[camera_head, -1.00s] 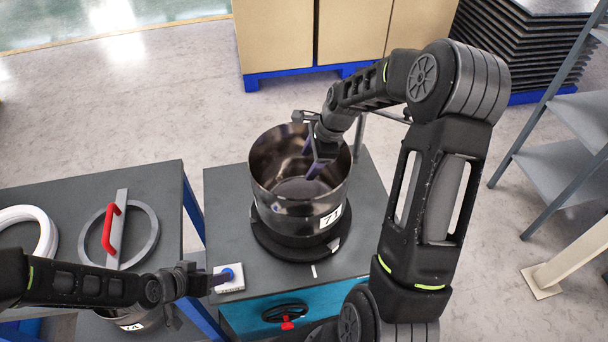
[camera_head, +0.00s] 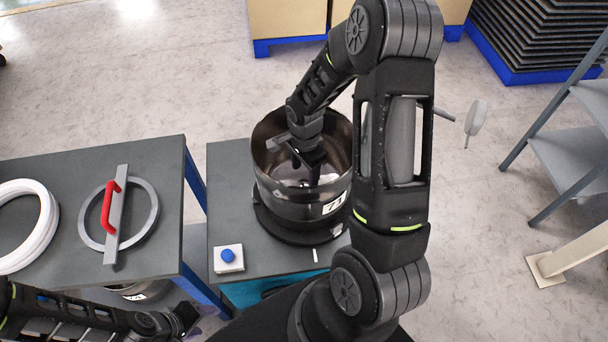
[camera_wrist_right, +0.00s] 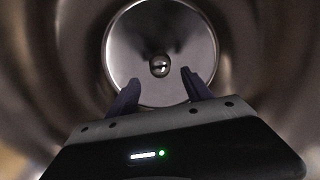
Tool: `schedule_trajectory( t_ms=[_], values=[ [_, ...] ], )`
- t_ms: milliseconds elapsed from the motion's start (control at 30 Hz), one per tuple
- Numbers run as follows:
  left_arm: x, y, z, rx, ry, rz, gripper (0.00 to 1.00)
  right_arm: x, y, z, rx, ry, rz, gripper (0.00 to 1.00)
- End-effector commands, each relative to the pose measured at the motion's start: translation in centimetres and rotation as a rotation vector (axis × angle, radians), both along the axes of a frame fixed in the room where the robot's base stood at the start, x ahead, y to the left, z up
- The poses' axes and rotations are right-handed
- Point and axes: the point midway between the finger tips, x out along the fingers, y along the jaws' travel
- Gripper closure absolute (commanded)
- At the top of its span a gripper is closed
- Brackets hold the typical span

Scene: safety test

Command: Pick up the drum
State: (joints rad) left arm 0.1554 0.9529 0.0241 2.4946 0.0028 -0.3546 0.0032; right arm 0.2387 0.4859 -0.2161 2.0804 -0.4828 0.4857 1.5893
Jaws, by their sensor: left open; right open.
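The drum (camera_head: 290,205), a shiny dark metal open cylinder with a numbered white label, stands upright on a round black base (camera_head: 270,226) on the grey-topped table. My right gripper (camera_head: 306,172) is open and reaches down inside the drum from above; its fingertips are partly hidden there. In the right wrist view, the open fingers (camera_wrist_right: 160,85) point toward a shiny round disc (camera_wrist_right: 130,50) with a small round knob at its middle, inside the drum's curved wall (camera_wrist_right: 245,60). I cannot tell whether they touch it. My left gripper (camera_head: 198,318) is open and empty at the lower left, away from the drum.
A white box with a blue button (camera_head: 228,256) sits at the table's front left corner. The left table (camera_head: 150,155) holds a ring with a red handle (camera_head: 108,208) and a white ring (camera_head: 45,240). Shelves (camera_head: 570,160) stand right.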

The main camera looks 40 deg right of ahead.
Motion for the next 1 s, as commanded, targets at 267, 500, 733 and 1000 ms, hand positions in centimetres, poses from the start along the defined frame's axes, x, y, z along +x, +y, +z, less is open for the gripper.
schedule_trajectory(
  t_ms=[267,500,733,1000],
  values=[
    [0.0,0.0,0.2,0.000,0.000,-0.001,0.45,0.0,0.0,-2.2,0.001,0.000,-0.001,0.42],
    [0.0,0.0,0.2,0.000,0.000,-0.001,0.45,0.0,0.0,-2.2,0.001,0.000,-0.001,0.42],
    [-0.1,0.0,1.1,0.003,0.002,-0.001,0.45,-0.1,0.2,-4.3,0.002,0.005,0.000,0.42],
    [-0.2,0.1,1.5,0.004,0.005,0.000,0.45,0.0,0.2,-7.3,0.001,0.001,-0.001,0.42]
  ],
)
